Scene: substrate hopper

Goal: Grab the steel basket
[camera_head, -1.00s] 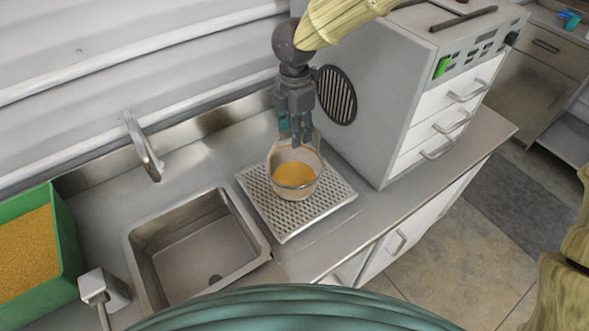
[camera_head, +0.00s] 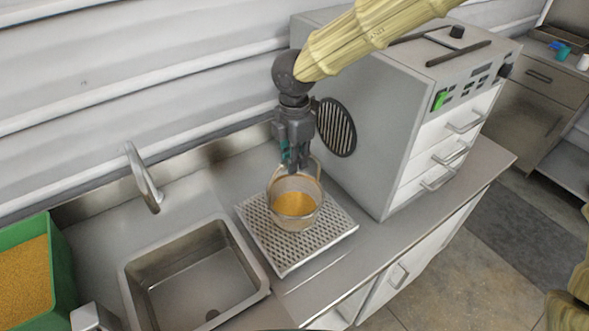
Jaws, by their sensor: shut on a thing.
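The steel basket (camera_head: 296,219) is a small round mesh-like vessel with a tall loop handle, and orange-yellow grain (camera_head: 295,204) lies inside it. It is upright over the perforated drain tray (camera_head: 312,254) beside the sink; I cannot tell whether it touches the tray. My gripper (camera_head: 292,168) points straight down at the basket's handle and is shut on it. The fingertips partly hide the top of the handle and the far rim.
A grey cabinet (camera_head: 372,114) with white drawers stands close to the right of my arm. The sink (camera_head: 195,283) and faucet (camera_head: 143,178) lie to the left. A green bin (camera_head: 64,262) of yellow grain stands at the far left. The counter's front edge is clear.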

